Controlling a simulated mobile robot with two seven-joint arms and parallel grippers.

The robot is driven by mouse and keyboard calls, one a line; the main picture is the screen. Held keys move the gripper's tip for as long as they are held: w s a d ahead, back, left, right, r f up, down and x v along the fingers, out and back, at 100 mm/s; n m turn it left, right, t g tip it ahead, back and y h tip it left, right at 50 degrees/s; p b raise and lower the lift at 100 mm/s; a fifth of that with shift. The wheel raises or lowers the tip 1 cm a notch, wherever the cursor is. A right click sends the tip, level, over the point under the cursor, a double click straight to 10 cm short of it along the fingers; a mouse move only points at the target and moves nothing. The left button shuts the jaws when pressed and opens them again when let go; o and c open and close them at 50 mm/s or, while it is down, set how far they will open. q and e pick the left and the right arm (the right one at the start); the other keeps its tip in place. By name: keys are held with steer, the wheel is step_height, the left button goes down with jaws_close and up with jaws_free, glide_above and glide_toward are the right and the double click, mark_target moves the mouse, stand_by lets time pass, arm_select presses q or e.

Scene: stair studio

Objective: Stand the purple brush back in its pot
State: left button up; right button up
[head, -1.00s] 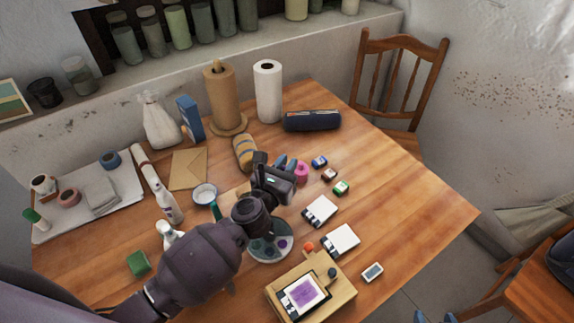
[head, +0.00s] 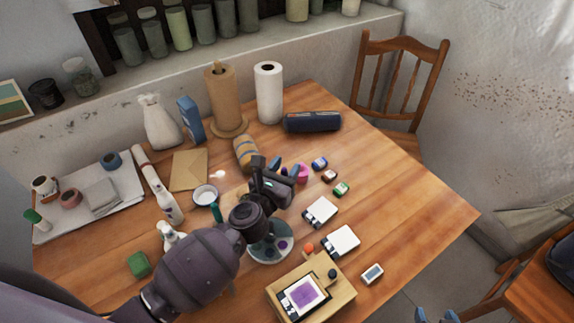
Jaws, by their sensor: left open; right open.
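I cannot make out the purple brush; it may be hidden behind my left arm and gripper. A small pink pot-like thing (head: 302,174) stands just right of my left gripper's fingers; I cannot tell if it is the brush's pot. My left gripper (head: 284,168) is open, with blue fingertips, low over the middle of the table. I see nothing clearly between its fingers. My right gripper (head: 436,318) shows only its two blue fingertips, apart, at the bottom edge.
A round palette (head: 270,255) lies under my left wrist. A wooden box (head: 345,294) stands in front. Small paint pots (head: 320,163), white cards (head: 341,241) and a dark case (head: 312,122) lie to the right. Paper rolls (head: 268,92) stand behind. The table's right side is clear.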

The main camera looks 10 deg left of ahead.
arm_select(q)
steer(key=v, duration=1.1)
